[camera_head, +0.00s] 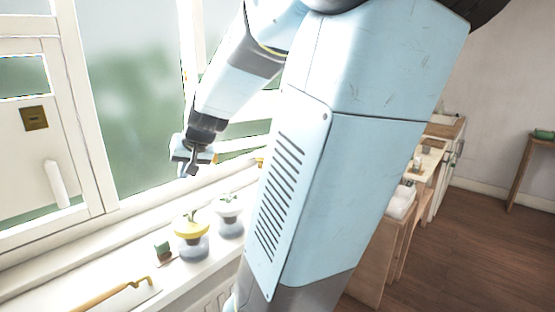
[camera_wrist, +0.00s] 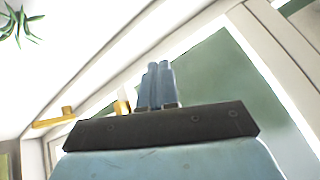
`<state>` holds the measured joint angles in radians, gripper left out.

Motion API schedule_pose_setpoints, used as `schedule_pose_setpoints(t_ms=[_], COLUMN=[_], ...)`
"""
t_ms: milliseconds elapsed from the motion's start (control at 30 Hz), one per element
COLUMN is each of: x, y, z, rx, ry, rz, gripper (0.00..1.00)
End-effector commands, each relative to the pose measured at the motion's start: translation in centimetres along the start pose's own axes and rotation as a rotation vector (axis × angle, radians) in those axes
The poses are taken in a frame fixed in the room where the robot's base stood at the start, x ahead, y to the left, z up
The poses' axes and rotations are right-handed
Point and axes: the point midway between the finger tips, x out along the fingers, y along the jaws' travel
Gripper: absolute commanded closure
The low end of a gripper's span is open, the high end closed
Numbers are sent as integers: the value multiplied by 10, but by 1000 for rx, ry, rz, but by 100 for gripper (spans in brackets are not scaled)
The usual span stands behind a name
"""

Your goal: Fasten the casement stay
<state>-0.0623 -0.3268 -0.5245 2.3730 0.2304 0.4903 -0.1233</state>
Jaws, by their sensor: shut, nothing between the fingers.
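My gripper (camera_head: 193,172) is above the window sill, close to the window frame, with its fingers pointing down in the head view. In the wrist view the gripper's two blue fingers (camera_wrist: 158,72) are together with nothing between them. A brass bar (camera_wrist: 52,121) with a raised knob shows left of the fingers in the wrist view, apart from them, with a small brass-and-white piece (camera_wrist: 122,104) nearer. A yellow bar with a curled end (camera_head: 115,293) lies at the bottom left of the head view. I cannot tell which of these pieces is the stay. My arm hides part of the window.
The sill (camera_head: 105,260) holds a yellow-topped potted plant (camera_head: 192,232), a white-topped one (camera_head: 229,214) and a small green item (camera_head: 162,249). A window frame with a white handle (camera_head: 56,184) stands at left. Wooden furniture (camera_head: 378,240) stands at right beside open floor.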

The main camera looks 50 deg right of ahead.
Motion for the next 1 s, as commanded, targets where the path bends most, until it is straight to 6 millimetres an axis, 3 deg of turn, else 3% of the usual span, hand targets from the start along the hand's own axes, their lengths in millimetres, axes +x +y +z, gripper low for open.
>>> schedule_pose_setpoints(t_ms=[100,233,400,500,700,1000], x=[24,39,37,27,7,2], y=[53,118,203,242,284,295], z=[-29,-55,-79,-89,-99,-100], rx=[104,197,281,307,322,329], ry=[53,126,227,281,346,358], rz=[87,208,396,496,627,656], gripper=[100,100,100,100,100,100])
